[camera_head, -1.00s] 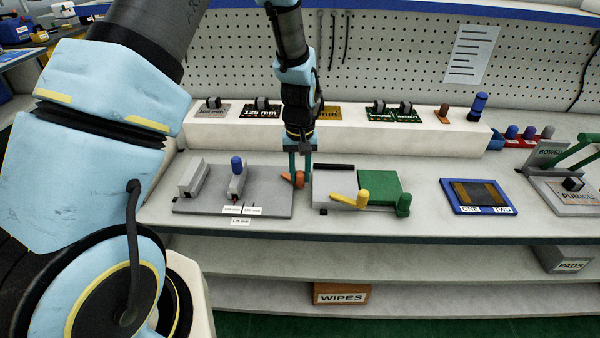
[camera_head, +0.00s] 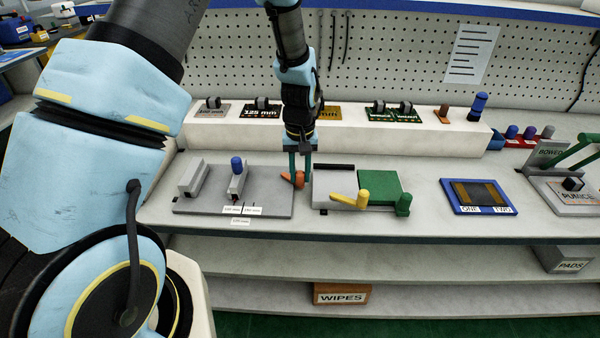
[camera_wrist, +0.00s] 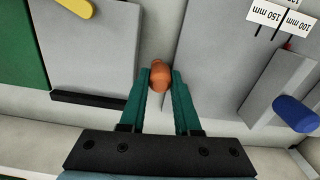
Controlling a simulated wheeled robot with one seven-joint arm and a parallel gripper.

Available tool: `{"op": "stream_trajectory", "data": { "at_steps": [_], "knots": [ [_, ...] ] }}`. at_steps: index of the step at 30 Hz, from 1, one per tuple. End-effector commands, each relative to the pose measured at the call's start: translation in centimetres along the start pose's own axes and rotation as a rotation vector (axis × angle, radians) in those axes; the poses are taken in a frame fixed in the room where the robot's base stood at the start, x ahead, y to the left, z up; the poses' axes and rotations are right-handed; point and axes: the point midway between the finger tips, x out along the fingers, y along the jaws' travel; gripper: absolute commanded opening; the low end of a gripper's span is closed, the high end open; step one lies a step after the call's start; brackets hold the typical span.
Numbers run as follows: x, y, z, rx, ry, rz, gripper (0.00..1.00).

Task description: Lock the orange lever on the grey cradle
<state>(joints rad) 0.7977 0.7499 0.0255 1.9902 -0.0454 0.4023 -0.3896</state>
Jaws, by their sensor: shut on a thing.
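The grey cradle (camera_head: 265,203) lies on the bench left of centre, with two raised grey jaws and a blue knob (camera_head: 237,162) on one of them. The orange lever (camera_head: 287,176) is at the cradle's right end. My gripper (camera_head: 299,178) points down over that end, its teal fingers around the lever. In the wrist view, my gripper (camera_wrist: 160,82) is shut on the orange lever's rounded end (camera_wrist: 160,75), one finger on each side. The rest of the lever is mostly hidden in the wrist view.
Close right of the lever stands a grey fixture (camera_head: 322,190) with a yellow handle (camera_head: 349,200) and a green block (camera_head: 379,186). A blue-framed tray (camera_head: 478,209) lies farther right. A white raised shelf (camera_head: 345,138) with several parts runs behind.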

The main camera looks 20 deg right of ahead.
Motion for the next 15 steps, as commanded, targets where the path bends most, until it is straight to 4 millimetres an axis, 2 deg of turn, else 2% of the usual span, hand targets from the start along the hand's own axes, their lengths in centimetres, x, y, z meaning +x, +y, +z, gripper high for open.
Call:
{"op": "stream_trajectory", "data": {
  "at_steps": [8,15],
  "knots": [
    [-0.04,-0.11,0.15,0.037,0.001,0.001,0.00],
    [0.01,-0.77,0.64,0.170,0.001,0.001,0.00]
  ]
}}
